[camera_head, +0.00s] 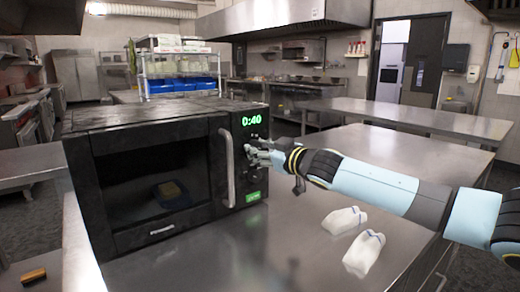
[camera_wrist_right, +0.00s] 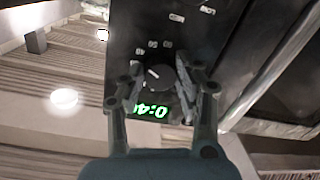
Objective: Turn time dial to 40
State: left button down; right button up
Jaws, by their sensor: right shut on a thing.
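A black microwave (camera_head: 150,165) stands on the steel counter with its door closed. Its green display (camera_head: 252,120) reads 0:40. My right gripper (camera_head: 257,153) reaches in from the right to the control panel, below the display. In the right wrist view, the round black time dial (camera_wrist_right: 158,77) with a white pointer mark sits between the two fingers, and the gripper (camera_wrist_right: 162,82) is shut on it. Small white numbers surround the dial, and the display (camera_wrist_right: 150,111) shows upside down. In the head view the fingers hide the dial. My left gripper is not in view.
A vertical door handle (camera_head: 227,168) is just left of the panel. Two white wrapped items (camera_head: 344,220) lie on the counter (camera_head: 225,258) below my right arm. The front counter is otherwise clear.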

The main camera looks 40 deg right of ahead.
jog(key=shift+f+m, duration=0.1)
jog(key=shift+m, duration=0.3)
jog(key=o, duration=1.1)
jog(key=shift+o, duration=0.2)
jog(key=s+a, duration=0.1)
jog(key=s, duration=1.1)
jog(key=shift+r, duration=0.4)
